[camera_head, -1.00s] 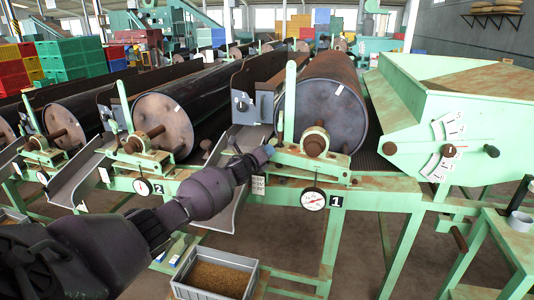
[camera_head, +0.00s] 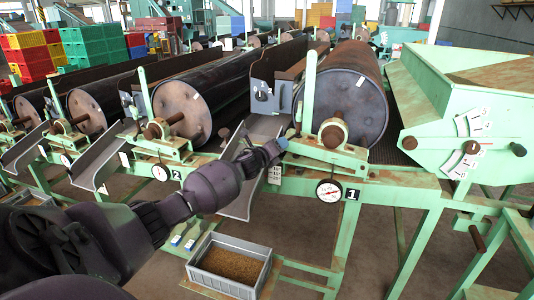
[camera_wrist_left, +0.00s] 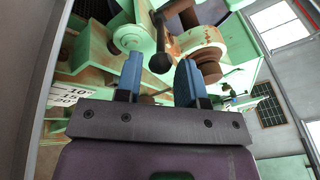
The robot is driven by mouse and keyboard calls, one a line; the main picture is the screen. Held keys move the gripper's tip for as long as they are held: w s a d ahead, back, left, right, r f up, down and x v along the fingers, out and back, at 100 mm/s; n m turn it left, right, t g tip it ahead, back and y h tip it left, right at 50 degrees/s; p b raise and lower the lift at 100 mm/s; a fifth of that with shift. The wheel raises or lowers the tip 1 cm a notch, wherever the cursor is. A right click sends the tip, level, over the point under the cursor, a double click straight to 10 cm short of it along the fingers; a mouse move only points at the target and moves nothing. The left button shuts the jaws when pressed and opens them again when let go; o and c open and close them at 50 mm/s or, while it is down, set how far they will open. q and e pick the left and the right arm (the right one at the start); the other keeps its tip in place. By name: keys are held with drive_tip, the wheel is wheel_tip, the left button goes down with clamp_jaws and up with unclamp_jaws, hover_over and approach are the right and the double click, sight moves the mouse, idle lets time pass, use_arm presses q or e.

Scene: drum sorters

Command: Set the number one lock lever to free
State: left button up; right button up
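The number one drum (camera_head: 352,98) lies above the plate marked 1 (camera_head: 352,195), with a green upright bar (camera_head: 308,92) at its near end. My left gripper (camera_head: 283,143) is at the left end of the green bracket (camera_head: 320,153) below this drum. In the left wrist view, a lever with a black ball knob (camera_wrist_left: 160,62), which looks like the lock lever, hangs just beyond the fingertips. My left gripper (camera_wrist_left: 159,75) is open, its two blue fingers apart with nothing between them. I cannot read the lever's lock marking. My right gripper is out of view.
A white angle scale (camera_wrist_left: 70,97) is left of the fingers in the wrist view. A round dial (camera_head: 329,190) hangs below the bracket. A grey chute (camera_head: 252,165) is behind my wrist. A grain crate (camera_head: 232,264) stands low in front. A green hopper (camera_head: 450,105) is at right.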

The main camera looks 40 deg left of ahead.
use_arm(q)
drive_tip(key=s, duration=0.7)
drive_tip(key=shift+s, duration=0.25)
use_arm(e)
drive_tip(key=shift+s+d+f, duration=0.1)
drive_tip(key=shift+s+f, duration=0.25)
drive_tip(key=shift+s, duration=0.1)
use_arm(q)
drive_tip(key=shift+d, duration=0.1)
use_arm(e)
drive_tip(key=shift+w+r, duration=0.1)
